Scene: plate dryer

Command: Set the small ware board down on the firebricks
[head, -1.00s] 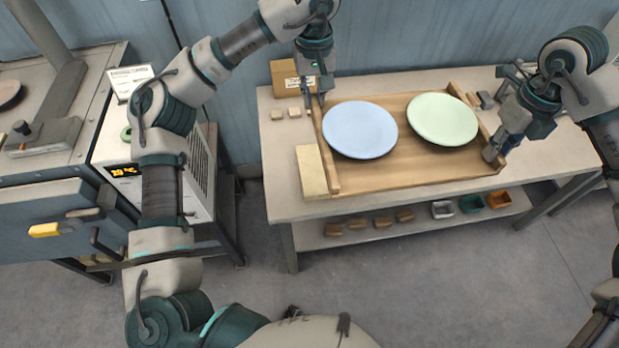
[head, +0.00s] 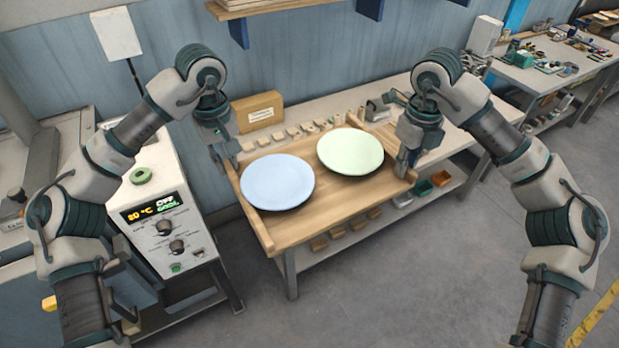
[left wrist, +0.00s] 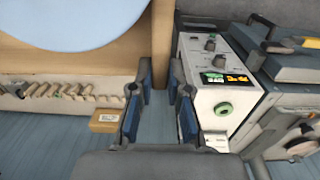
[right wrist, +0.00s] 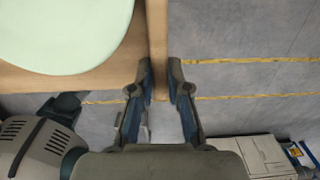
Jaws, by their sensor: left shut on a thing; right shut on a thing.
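The small ware board (head: 330,198) is a wooden tray with raised end rails, carrying a blue plate (head: 277,182) and a green plate (head: 350,152). My left gripper (head: 228,163) is shut on its left rail, and its fingers straddle that rail in the left wrist view (left wrist: 161,62). My right gripper (head: 403,170) is shut on the right rail, which also shows in the right wrist view (right wrist: 157,62). The board looks level and reaches past the bench's front edge. I cannot tell which blocks are the firebricks; several small pale blocks (head: 293,131) stand behind the board.
The bench (head: 455,137) has a cardboard box (head: 258,111) at its back left. Brown blocks (head: 338,232) and small coloured bins (head: 441,178) sit on its lower shelf. A white control box (head: 170,215) with a lit display stands left. Open floor lies in front.

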